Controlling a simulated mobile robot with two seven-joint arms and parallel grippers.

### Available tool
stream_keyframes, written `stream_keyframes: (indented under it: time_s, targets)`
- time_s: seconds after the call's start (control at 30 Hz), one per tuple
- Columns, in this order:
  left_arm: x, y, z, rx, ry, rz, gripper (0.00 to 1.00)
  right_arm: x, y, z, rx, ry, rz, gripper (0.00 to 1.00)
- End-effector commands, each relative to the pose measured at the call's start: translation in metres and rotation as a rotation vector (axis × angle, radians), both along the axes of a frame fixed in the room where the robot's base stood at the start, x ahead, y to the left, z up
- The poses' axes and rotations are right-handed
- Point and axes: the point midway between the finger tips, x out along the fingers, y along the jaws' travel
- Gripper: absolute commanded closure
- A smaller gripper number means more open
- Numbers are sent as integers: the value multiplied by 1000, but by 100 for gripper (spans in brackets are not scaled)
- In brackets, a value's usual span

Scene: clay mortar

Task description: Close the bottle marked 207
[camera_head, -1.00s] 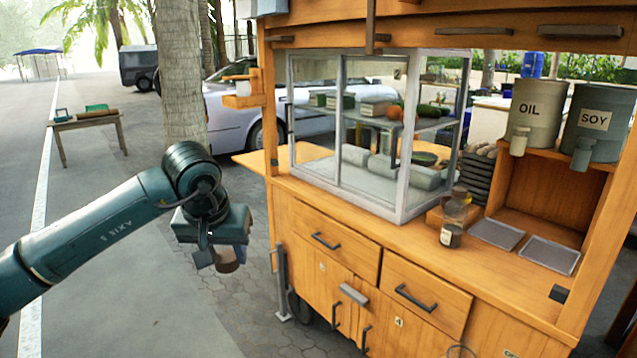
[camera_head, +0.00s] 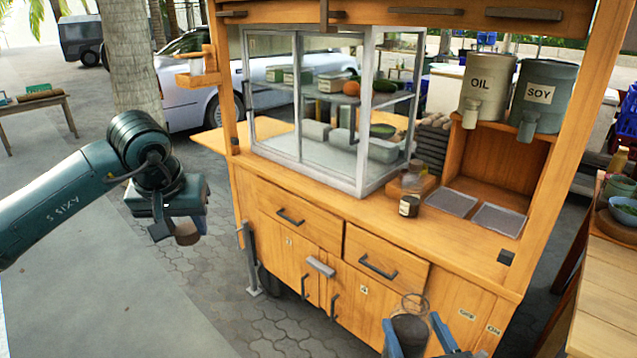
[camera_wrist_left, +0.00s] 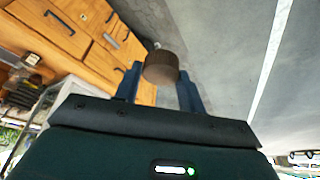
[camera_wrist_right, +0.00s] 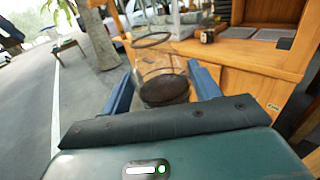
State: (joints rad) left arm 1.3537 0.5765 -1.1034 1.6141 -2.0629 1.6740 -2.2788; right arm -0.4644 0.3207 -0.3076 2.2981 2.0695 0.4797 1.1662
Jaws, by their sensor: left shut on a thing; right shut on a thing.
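A clear glass bottle (camera_head: 410,326) with dark contents shows at the bottom of the head view, its round mouth uncovered. My right gripper (camera_head: 416,338) is shut around its body. The right wrist view also shows the bottle (camera_wrist_right: 164,80) upright between the fingers. My left gripper (camera_head: 182,228) is shut on a brown round cap (camera_head: 188,235), out in the air left of the cart. The cap (camera_wrist_left: 161,68) sits between the fingertips in the left wrist view. Cap and bottle are well apart. No number 207 is readable on the held bottle.
The wooden food cart (camera_head: 300,235) has a glass case (camera_head: 330,120) on its counter. OIL (camera_head: 487,85) and SOY (camera_head: 543,92) containers stand above. Open pavement lies left of the cart.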

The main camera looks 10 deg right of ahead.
Motion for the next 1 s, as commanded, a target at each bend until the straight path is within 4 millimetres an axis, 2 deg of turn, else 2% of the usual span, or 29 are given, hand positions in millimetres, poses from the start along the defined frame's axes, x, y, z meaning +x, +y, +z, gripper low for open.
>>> stream_keyframes:
  time_s: [0.17,0.27,0.7,1.0]
  targets:
    - [0,0,0,0,0,0,81,1,2,2,-1,-4,12,85]
    - [0,0,0,0,0,0,81,3,12,3,-4,-6,62,85]
    - [0,0,0,0,0,0,81,20,109,10,-5,-9,530,85]
    - [0,0,0,0,0,0,81,24,140,11,-1,-5,682,85]
